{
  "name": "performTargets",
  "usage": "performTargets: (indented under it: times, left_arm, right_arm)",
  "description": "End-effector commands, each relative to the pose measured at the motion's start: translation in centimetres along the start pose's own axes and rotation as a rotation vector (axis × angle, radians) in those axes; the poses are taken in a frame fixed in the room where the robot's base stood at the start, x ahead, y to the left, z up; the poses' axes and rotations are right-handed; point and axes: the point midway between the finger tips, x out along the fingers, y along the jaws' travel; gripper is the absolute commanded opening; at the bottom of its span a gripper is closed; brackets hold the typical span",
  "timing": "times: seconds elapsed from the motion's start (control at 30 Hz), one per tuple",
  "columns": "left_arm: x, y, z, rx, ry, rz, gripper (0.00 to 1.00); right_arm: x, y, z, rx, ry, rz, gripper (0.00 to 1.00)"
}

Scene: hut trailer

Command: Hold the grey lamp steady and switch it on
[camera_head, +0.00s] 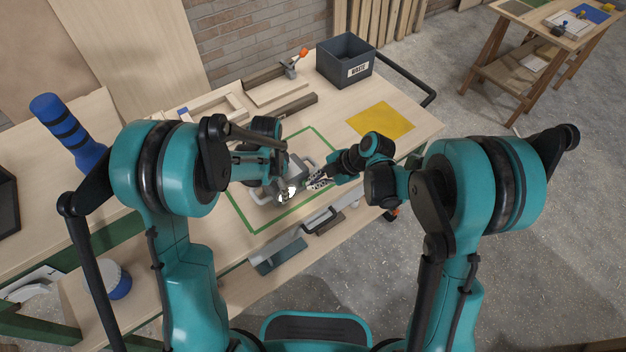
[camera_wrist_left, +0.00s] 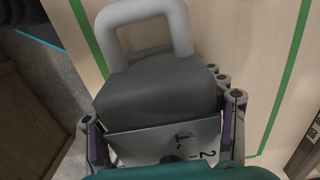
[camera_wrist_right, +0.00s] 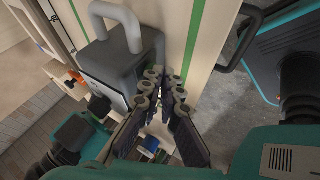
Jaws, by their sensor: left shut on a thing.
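The grey lamp (camera_head: 294,173) stands inside the green outline on the bench, with a pale loop handle. In the left wrist view its dark grey body (camera_wrist_left: 155,88) fills the middle, and a light face with the marks 1 and 2 and a dark round part (camera_wrist_left: 172,158) lies near me. My left gripper (camera_wrist_left: 165,122) has a finger on each side of the body and is shut on it. My right gripper (camera_wrist_right: 166,84) has its fingertips almost together, with nothing seen between them, close beside the lamp (camera_wrist_right: 118,62).
A grey WASTE bin (camera_head: 345,72) stands at the back right. A yellow sheet (camera_head: 381,121) lies right of the green outline (camera_head: 243,218). Wooden strips and a clamp (camera_head: 293,66) lie behind. Metal tools (camera_head: 318,221) lie along the front edge.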

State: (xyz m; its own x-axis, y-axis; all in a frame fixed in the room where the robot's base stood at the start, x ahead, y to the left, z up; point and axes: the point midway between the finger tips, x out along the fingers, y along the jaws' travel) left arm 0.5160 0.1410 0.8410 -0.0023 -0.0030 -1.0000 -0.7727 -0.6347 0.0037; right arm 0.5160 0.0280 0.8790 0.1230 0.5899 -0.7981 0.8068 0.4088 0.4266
Motion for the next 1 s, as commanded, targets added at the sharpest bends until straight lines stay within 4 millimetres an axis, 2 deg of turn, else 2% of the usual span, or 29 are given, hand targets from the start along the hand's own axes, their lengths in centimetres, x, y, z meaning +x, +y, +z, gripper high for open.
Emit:
performTargets:
  times: [0.17, 0.4, 0.6, 0.77, 1.0]
  left_arm:
    - [0.1, 0.0, 0.0, 0.000, 0.001, 0.001, 0.24]
    - [0.1, -0.1, 0.0, -0.002, 0.000, -0.001, 0.23]
    - [0.1, -0.1, 0.0, -0.003, 0.000, -0.002, 0.23]
    - [0.1, -0.2, 0.1, -0.004, -0.001, -0.003, 0.23]
    - [0.1, -0.2, 0.1, -0.004, -0.001, -0.003, 0.23]
  right_arm:
    - [-1.8, -3.2, 0.1, 0.005, -0.003, -0.001, 0.00]
    - [-7.6, -2.9, 0.1, 0.005, -0.003, -0.002, 0.00]
    - [-10.5, -2.8, 0.1, 0.003, -0.002, -0.003, 0.00]
    - [-11.5, -2.8, 0.1, 0.003, -0.002, -0.003, 0.00]
    - [-11.5, -2.8, 0.1, 0.002, -0.002, -0.004, 0.00]
